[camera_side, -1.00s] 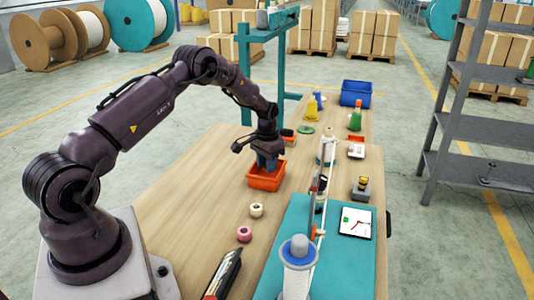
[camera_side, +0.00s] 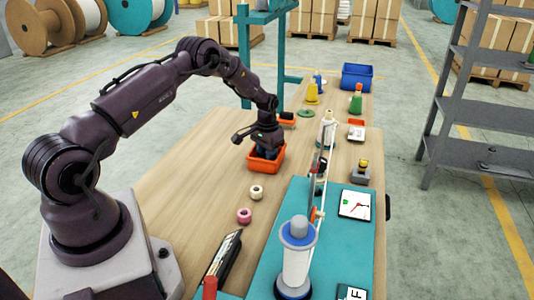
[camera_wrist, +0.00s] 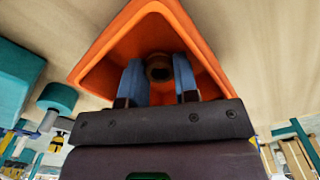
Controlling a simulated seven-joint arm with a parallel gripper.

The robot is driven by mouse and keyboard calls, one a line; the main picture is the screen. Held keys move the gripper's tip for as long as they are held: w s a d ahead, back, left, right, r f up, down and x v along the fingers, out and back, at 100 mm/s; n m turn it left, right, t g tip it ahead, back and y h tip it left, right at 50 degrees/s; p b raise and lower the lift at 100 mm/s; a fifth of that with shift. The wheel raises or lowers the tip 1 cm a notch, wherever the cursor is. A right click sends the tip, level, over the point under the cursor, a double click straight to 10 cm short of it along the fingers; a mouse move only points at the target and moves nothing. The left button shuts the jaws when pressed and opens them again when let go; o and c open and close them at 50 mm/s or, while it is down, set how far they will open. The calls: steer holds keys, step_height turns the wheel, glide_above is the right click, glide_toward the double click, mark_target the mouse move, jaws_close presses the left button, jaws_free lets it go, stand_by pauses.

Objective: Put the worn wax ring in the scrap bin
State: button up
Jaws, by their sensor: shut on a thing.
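The worn wax ring (camera_wrist: 159,72) is a small brown ring with a dark centre in the wrist view. My gripper (camera_wrist: 158,66) is shut on it, with one blue finger on each side. The orange bin (camera_side: 263,168) stands on the wooden bench in the side view. My gripper (camera_side: 266,155) points down into this bin, with its fingertips inside the walls. In the side view the ring is hidden by my gripper and the bin. Whether the ring touches the bin floor I cannot tell.
A cream ring (camera_side: 256,192) and a pink ring (camera_side: 244,215) lie on the bench in front of the orange bin. A blue bin (camera_side: 357,76) stands at the far end. A teal mat (camera_side: 345,255) with a white spool (camera_side: 297,258) is at the front right.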

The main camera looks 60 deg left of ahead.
steer(key=shift+f, duration=0.35)
steer(key=o, duration=1)
steer(key=shift+c, duration=0.2)
steer(key=shift+r, duration=0.15)
steer(key=s+d+r+t, duration=0.1)
steer(key=d+r, duration=0.4)
steer(key=r, duration=0.6)
steer(key=d+r+t, duration=0.1)
steer(key=d+r, duration=0.4)
steer(key=r, duration=0.6)
steer(key=s+d+r+m+t, duration=0.1)
steer(key=s+d+r+m, duration=0.1)
steer(key=s+d+r, duration=0.8)
steer(key=s+d+r+t, duration=0.1)
steer(key=s+d, duration=0.2)
steer(key=s, duration=0.4)
steer(key=s+d+r+m+t, duration=0.1)
steer(key=s+d, duration=0.2)
steer(key=s, duration=0.5)
steer(key=shift+s+r+t, duration=0.15)
steer(key=shift+s+t, duration=0.05)
steer(key=shift+t, duration=0.1)
